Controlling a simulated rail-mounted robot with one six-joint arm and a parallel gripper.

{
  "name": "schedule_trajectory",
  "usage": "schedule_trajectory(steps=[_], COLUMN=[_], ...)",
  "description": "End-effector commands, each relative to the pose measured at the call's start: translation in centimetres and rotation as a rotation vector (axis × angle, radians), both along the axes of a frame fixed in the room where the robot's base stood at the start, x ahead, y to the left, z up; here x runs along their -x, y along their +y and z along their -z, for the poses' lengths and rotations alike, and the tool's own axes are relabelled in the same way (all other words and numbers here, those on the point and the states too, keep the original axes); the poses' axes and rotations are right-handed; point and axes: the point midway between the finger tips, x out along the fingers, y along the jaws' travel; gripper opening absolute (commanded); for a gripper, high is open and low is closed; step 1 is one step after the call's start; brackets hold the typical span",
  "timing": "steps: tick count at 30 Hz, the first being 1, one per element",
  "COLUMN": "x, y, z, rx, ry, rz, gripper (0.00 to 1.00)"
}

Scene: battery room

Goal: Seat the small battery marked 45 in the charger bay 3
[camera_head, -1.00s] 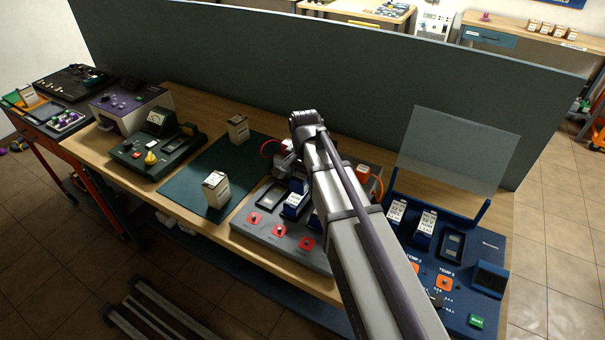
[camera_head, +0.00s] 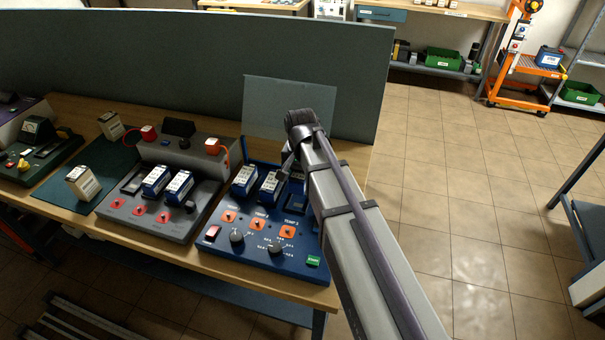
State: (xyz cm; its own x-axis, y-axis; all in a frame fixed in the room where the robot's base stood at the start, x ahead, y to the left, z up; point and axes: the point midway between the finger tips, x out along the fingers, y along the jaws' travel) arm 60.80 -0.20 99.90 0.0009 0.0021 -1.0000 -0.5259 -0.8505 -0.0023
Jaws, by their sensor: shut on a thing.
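My gripper (camera_head: 287,168) is over the right end of the bay row on the blue three-bay unit (camera_head: 213,251). It is mostly hidden behind my arm, and its fingertips do not show clearly. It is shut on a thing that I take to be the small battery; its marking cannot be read. Two blue-and-white batteries stand in the left bay (camera_head: 244,180) and the middle bay (camera_head: 269,186) of the blue unit.
A clear upright panel (camera_head: 290,105) stands behind the blue unit. To the left is a grey unit (camera_head: 150,222) with two batteries and an empty left bay. Pale boxed batteries (camera_head: 83,183) stand on a green mat (camera_head: 60,196). A grey-green partition (camera_head: 200,65) backs the bench.

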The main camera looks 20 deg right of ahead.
Motion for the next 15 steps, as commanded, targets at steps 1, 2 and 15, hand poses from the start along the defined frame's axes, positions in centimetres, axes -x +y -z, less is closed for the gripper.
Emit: schedule_trajectory(steps=[1,2,15], x=[0.0,0.0,0.0], y=[0.0,0.0,0.0], z=[0.0,0.0,3.2], rx=[0.000,0.000,0.000], ry=[0.000,0.000,0.000], rz=[-0.002,-0.002,-0.001], gripper=[0.02,0.02,0.02])
